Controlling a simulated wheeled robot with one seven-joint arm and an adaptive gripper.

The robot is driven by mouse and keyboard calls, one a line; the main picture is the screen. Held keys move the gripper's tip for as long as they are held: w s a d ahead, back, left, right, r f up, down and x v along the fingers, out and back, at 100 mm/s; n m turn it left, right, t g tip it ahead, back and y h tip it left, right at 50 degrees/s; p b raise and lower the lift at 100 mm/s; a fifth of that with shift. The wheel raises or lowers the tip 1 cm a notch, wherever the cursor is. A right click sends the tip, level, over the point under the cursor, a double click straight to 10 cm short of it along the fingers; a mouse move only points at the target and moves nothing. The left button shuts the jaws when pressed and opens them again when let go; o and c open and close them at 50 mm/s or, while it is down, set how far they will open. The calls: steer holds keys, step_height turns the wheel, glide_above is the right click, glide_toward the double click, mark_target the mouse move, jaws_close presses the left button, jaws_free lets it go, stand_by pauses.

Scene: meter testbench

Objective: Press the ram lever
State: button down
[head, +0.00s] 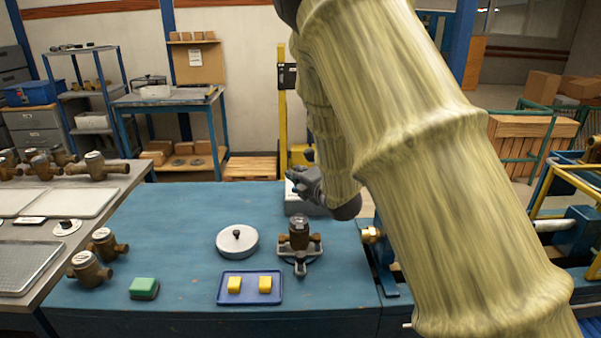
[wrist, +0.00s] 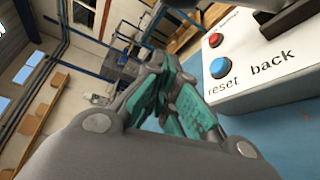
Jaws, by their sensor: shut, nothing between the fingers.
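A light control box (wrist: 265,85) fills the right of the wrist view. It carries a red button (wrist: 215,40), a blue button (wrist: 219,67) and the words "reset" and "back". A dark bar-like part (wrist: 292,15) on top of it, cut off by the frame edge, may be the ram lever; I cannot tell for sure. My gripper (wrist: 172,68), with teal finger pads, is shut and empty, beside the box and apart from the buttons in the picture.
On the blue bench (head: 185,215) stand a brass meter (head: 299,234) on a fixture, a round grey lid (head: 237,241), a blue tray (head: 250,296) with yellow blocks and a green block (head: 144,288). My arm covers the right side. The bench's back left is clear.

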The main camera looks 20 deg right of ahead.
steer(key=p+x, duration=0.1)
steer(key=x, duration=0.4)
steer(key=shift+w+r, duration=0.1)
steer(key=shift+w, duration=0.2)
steer(key=shift+w+d+r+p, duration=0.1)
steer(key=shift+w+d+p, duration=0.15)
steer(key=shift+p, duration=0.2)
steer(key=shift+s+d+r+p, duration=0.1)
steer(key=shift+d+r+p, duration=0.05)
steer(key=shift+d, duration=0.35)
steer(key=shift+s+d+r+p, duration=0.1)
steer(key=shift+d+r+p, duration=0.1)
steer(key=shift+d, duration=0.3)
steer(key=shift+s+d+r+p, duration=0.1)
steer(key=shift+s+d+p, duration=0.05)
steer(key=shift+d, duration=0.4)
steer(key=shift+b, duration=0.3)
